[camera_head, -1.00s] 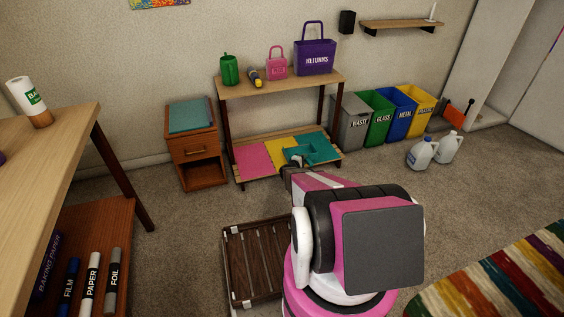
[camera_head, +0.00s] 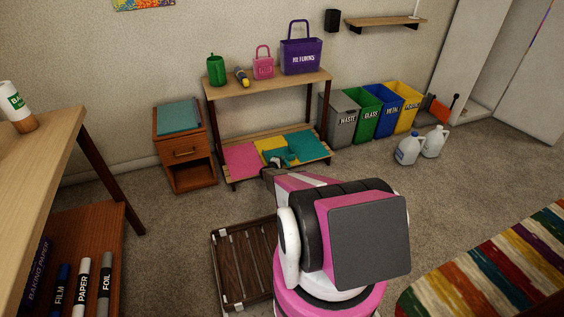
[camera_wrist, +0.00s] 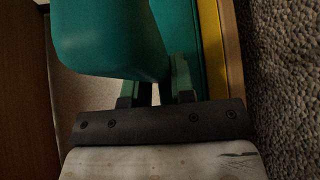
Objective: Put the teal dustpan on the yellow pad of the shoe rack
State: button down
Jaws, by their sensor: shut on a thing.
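The teal dustpan (camera_head: 279,156) is at the front of the shoe rack's (camera_head: 232,183) lower shelf, over the yellow pad (camera_head: 264,143). My gripper (camera_wrist: 156,90) is shut on it; the dustpan (camera_wrist: 108,40) fills much of the upper wrist view. In the head view my arm partly hides the gripper and dustpan. I cannot tell whether the dustpan touches the pad. A yellow strip and the wooden shelf edge (camera_wrist: 233,55) run beside it in the wrist view.
A pink pad (camera_head: 240,160) lies left of the yellow one, a teal pad (camera_head: 308,146) right. The upper shelf (camera_head: 262,83) stands above them. A wooden cabinet (camera_head: 186,152) is at left, bins (camera_head: 343,128) at right. A slatted dark crate (camera_head: 238,270) is on the floor.

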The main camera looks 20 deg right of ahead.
jog(key=shift+f, duration=0.15)
jog(key=c, duration=1)
grip_release()
jog(key=shift+o, duration=0.2)
